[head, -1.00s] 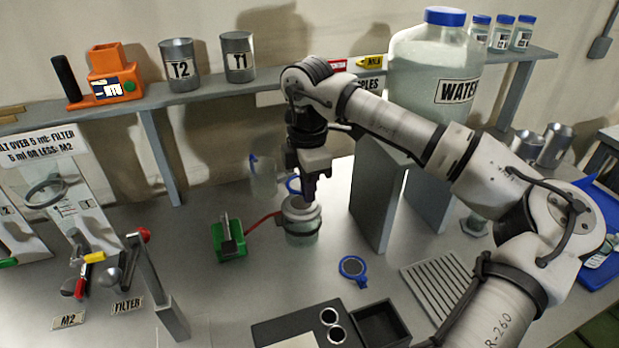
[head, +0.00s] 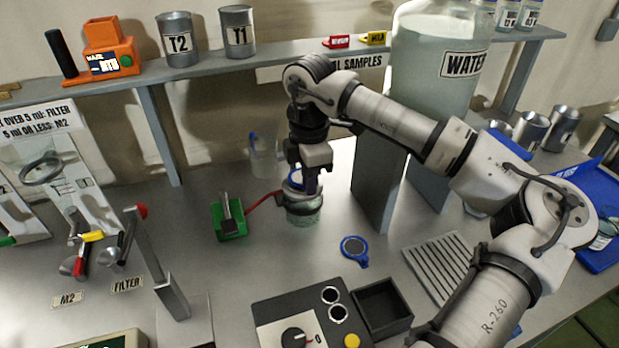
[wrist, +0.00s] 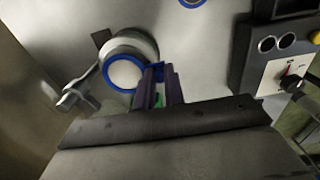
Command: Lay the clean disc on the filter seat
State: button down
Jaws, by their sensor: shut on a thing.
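My gripper (head: 311,190) is shut on the tab of the clean disc, a white disc with a blue rim (wrist: 122,73).
Another blue-rimmed disc (head: 354,249), dark inside, lies on the bench to the right. A green-based switch (head: 229,218) stands left of the vessel, and a clear jug (head: 264,158) behind it. The water tank's stand (head: 373,180) rises close on the right. A control box (head: 300,325) is in front.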

jog(key=shift+f+b, duration=0.4)
jog(key=shift+f, duration=0.05)
jog(key=c, duration=1.4)
grip_release()
notch_tip(320, 180, up, 14)
jog(key=b, duration=0.2)
